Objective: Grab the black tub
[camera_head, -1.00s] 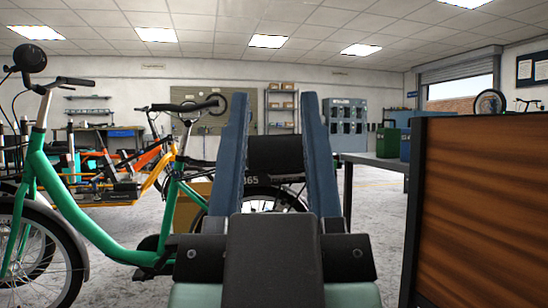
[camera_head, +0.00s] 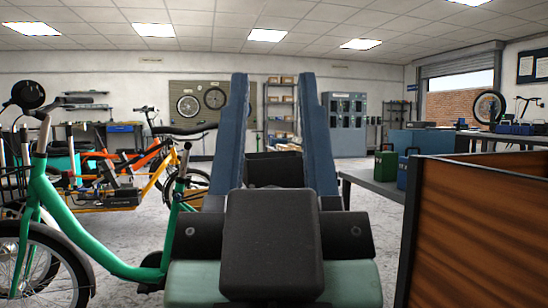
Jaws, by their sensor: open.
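My gripper (camera_head: 273,82) is in the middle foreground, with two long blue uprights standing apart on dark mounts. I take these for its open fingers, with nothing clearly held. A black, box-like shape (camera_head: 273,170) shows low between them. It may be the black tub, but I cannot tell it from a part of my arm, nor whether it lies between the fingers or beyond. A dark block of mine and a pale green body fill the bottom centre and hide what is below that shape.
A green bike (camera_head: 88,252) stands close on the left, an orange one (camera_head: 130,160) behind it. A brown wooden panel (camera_head: 480,230) blocks the right foreground. A grey bench (camera_head: 372,185) bears a green container (camera_head: 386,165). Pale floor shows left of centre.

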